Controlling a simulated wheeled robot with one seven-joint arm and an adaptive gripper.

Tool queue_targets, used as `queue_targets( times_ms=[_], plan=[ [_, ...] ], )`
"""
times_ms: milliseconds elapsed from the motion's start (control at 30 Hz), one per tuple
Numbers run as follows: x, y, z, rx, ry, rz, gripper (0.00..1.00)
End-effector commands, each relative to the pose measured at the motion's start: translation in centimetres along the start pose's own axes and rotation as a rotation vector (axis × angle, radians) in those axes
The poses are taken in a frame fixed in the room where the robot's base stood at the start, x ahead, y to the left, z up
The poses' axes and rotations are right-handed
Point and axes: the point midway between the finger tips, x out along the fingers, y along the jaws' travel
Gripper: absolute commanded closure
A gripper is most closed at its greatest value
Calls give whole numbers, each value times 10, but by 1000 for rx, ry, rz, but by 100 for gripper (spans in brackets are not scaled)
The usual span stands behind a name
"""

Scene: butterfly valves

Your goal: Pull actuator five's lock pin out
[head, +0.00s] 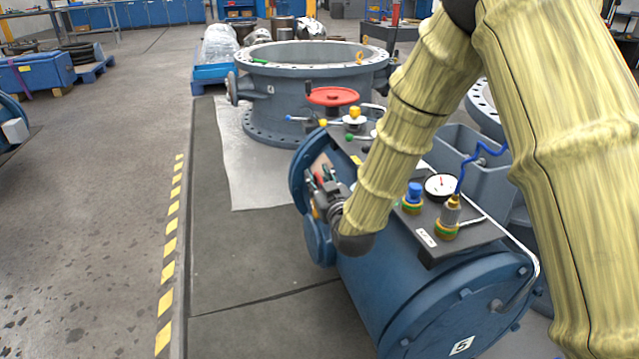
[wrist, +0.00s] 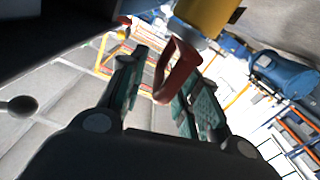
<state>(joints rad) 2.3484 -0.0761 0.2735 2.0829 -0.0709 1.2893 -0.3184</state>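Actuator five (head: 420,290) is the blue cylinder with the number 5 plate (head: 461,345) on its near end. In the wrist view a red loop handle (wrist: 177,72), apparently the lock pin's, hangs from a yellow cylindrical part (wrist: 207,14). My gripper (wrist: 168,68) has its two teal-padded fingers apart, one on each side of the red handle. A gap shows between the left finger and the handle; whether the right finger touches it I cannot tell. In the head view my gripper (head: 324,182) is at the actuator's far left end, and my arm partly hides that area.
On top of the actuator are a dark plate with a gauge (head: 440,186), a blue-capped fitting (head: 412,198) and a brass fitting (head: 450,217) with a blue hose. A red handwheel (head: 333,96) and large flanged valve body (head: 300,82) stand behind.

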Motion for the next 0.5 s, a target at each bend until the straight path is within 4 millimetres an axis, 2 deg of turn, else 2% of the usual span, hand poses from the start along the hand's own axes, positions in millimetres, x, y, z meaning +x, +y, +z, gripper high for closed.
queue_targets(
  times_ms=[300,467,500],
  plan=[
    [1,1,0,0,0,1,70],
    [1,1,0,0,0,1,99],
    [1,1,0,0,0,1,100]
  ],
)
